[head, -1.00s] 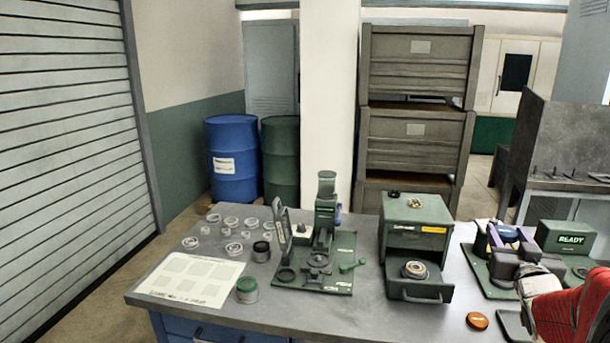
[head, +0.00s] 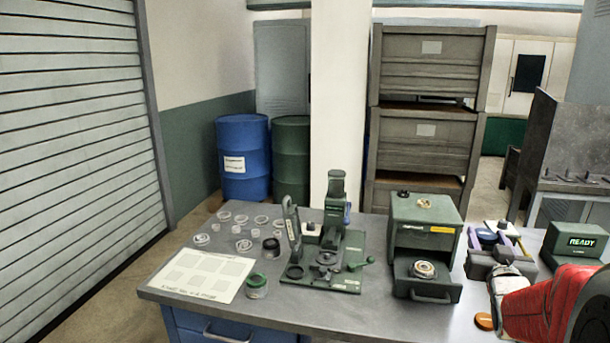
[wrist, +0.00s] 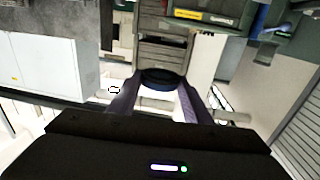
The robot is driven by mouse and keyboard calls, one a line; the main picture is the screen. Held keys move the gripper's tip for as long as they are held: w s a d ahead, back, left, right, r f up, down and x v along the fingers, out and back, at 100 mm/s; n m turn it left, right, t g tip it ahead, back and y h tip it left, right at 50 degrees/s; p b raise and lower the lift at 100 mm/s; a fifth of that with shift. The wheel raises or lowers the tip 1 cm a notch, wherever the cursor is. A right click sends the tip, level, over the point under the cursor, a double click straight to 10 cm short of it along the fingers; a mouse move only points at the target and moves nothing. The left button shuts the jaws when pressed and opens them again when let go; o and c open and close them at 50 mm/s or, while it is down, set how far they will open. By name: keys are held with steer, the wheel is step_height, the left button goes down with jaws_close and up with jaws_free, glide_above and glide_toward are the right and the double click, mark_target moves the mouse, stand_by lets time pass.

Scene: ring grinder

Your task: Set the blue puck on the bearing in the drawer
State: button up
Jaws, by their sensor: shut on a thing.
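My gripper (head: 489,240), with purple fingers, is shut on the blue puck (head: 486,236). In the wrist view the dark blue puck (wrist: 162,82) sits between the two fingertips. In the head view the gripper is just right of the green cabinet (head: 427,212), above the bench. The cabinet's drawer (head: 428,296) is pulled open at the front. The bearing (head: 424,269), a pale metal ring, lies in the drawer with nothing on it. The gripper and puck are apart from the bearing.
A green press (head: 328,258) stands left of the drawer. A green READY box (head: 575,243) stands to the right, behind my arm. Small rings lie on top of the cabinet. An orange disc (head: 484,321) lies on the bench by the drawer's right side.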

steer(key=w+a+f+n+y, duration=0.1)
steer(key=w+a+f+y, duration=0.1)
steer(key=a+f, duration=0.5)
steer(key=w+a+f+n+t+y, duration=0.1)
steer(key=w+a+f+n+y, duration=0.1)
steer(key=a+f, duration=0.5)
steer(key=w+a+f+n+y, duration=0.1)
steer(key=w+a+f, duration=0.3)
steer(key=a, duration=1.3)
step_height(320, 180, down, 3)
steer(key=shift+f+y, duration=0.2)
steer(key=shift+y, duration=0.7)
steer(key=shift+a, duration=0.35)
steer(key=shift+d, duration=0.15)
